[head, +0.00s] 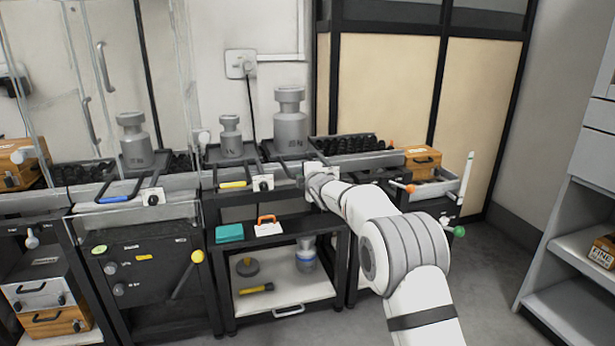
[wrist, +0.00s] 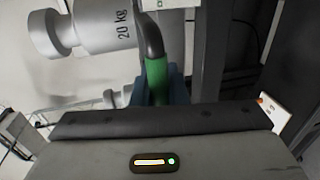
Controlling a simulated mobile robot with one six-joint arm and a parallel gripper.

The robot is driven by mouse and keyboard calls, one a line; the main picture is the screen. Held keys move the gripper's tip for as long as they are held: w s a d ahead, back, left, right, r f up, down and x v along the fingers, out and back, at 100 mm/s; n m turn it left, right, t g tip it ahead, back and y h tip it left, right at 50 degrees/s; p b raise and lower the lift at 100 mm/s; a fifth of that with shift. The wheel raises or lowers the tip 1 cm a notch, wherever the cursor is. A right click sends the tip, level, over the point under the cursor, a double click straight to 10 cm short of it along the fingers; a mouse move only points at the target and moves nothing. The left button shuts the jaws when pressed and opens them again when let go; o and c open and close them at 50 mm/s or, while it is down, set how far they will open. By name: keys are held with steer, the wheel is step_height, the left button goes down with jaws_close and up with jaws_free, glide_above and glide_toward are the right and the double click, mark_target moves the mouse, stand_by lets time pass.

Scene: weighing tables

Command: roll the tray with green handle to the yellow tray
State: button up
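The tray with the green handle (wrist: 157,82) is at my gripper (wrist: 160,92), whose blue fingers lie against both sides of the handle. In the head view my gripper (head: 314,180) hides this handle. A large grey weight (head: 290,122) stands upright on that tray; the wrist view shows the weight (wrist: 95,28) marked 20 kg. Directly left of it is the yellow tray, with a yellow handle (head: 232,184) and a smaller grey weight (head: 231,138) on it. I cannot tell whether the two trays touch.
Farther left is a tray with a blue handle (head: 114,199) and another weight (head: 134,140). Black roller strips (head: 352,148) continue right of the trays toward a wooden box (head: 416,160). Below, a shelf holds a teal box (head: 229,233) and an orange-handled item (head: 267,227).

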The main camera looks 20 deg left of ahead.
steer(key=shift+o, duration=0.8)
steer(key=shift+w+d+f, duration=0.15)
steer(key=shift+o, duration=1.4)
steer(key=v, duration=0.7)
steer(key=shift+s+d+r, duration=0.2)
steer(key=shift+s+d, duration=0.05)
steer(key=shift+s, duration=0.05)
steer(key=s+d+r+m+g+h+p, duration=0.1)
steer(key=s+d+r+m+h+p, duration=0.1)
steer(key=s+d+r+m+p, duration=0.5)
steer(key=s+d+r+m+g+h+p, duration=0.1)
steer(key=s+d+r+h+p, duration=0.3)
steer(key=d, duration=0.6)
steer(key=s+d+r+m+g+h+p, duration=0.1)
steer(key=s+d+r+m+p, duration=0.25)
steer(key=d+r+p, duration=0.45)
steer(key=s+d+r+m+g+p, duration=0.2)
steer(key=s+d+r+m+p, duration=0.1)
steer(key=s, duration=0.7)
steer(key=s+d+r+m+g+h+p, duration=0.1)
steer(key=s+d+r+m+g+p, duration=0.1)
steer(key=s+d+m+p, duration=0.4)
steer(key=s+d+r+m+g+p, duration=0.3)
steer(key=s+d+p, duration=0.3)
steer(key=s, duration=0.8)
steer(key=shift+s+r+m+h+p, duration=0.35)
steer(key=shift+s+m+h, duration=0.05)
steer(key=shift+m, duration=0.35)
